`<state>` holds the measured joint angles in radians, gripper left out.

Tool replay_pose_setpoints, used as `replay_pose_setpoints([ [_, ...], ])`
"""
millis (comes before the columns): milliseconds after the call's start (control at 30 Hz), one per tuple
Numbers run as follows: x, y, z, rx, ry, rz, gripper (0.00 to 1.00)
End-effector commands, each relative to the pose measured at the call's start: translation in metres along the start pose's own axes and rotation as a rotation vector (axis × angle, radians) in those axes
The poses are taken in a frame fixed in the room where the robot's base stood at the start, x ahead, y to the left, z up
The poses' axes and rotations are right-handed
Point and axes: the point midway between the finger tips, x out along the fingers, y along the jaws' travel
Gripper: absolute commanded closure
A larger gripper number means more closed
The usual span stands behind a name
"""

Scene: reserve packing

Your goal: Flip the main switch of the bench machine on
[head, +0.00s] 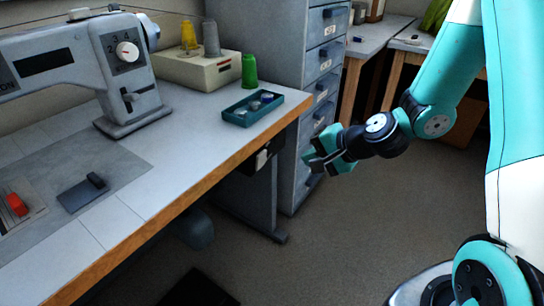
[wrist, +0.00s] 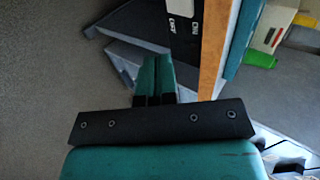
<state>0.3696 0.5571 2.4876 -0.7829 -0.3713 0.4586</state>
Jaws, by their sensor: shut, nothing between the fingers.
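The bench machine is a grey sewing machine (head: 125,75) on the bench at the left in the head view. A dark switch box (head: 262,158) with a pale part hangs under the bench's wooden front edge. In the wrist view the dark box (wrist: 182,24) shows at the top, with white lettering that seems to read OFF and ON. Its switch position is too small to tell. My gripper (head: 310,160) is shut and empty, to the right of the box in the head view and apart from it. In the wrist view my closed fingertips (wrist: 155,64) point towards the box's lower end.
The wooden bench edge (head: 200,182) runs just above the switch box. A teal tray (head: 253,108) of small round items sits near the bench corner. A grey drawer cabinet (head: 318,75) stands behind my gripper. The floor (head: 340,235) in front is mostly clear.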

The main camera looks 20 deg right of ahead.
Motion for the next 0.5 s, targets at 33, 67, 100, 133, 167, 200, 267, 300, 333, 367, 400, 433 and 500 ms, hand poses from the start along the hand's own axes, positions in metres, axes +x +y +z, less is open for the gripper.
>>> replay_pose_setpoints([
  [33,0.009,0.001,0.001,-0.002,-0.004,0.001,1.00],
  [67,0.014,0.002,0.002,-0.002,-0.004,0.002,1.00],
  [100,0.022,0.002,0.002,-0.004,-0.005,0.002,1.00],
  [133,0.029,0.002,0.002,-0.003,-0.005,0.002,1.00],
  [167,0.035,0.001,0.002,-0.004,-0.005,0.001,1.00],
  [200,0.044,0.002,0.002,-0.004,-0.006,0.002,1.00],
  [267,0.058,0.002,0.002,-0.004,-0.005,0.002,1.00],
  [300,0.066,0.001,0.002,-0.004,-0.005,0.001,1.00],
  [333,0.073,0.002,0.002,-0.004,-0.005,0.002,1.00],
  [367,0.079,0.001,0.002,-0.004,-0.004,0.001,1.00],
  [400,0.087,0.001,0.002,-0.004,-0.004,0.001,1.00],
  [433,0.092,0.001,0.002,-0.004,-0.004,0.000,1.00],
  [500,0.099,-0.011,0.002,-0.007,-0.003,-0.003,1.00],
])
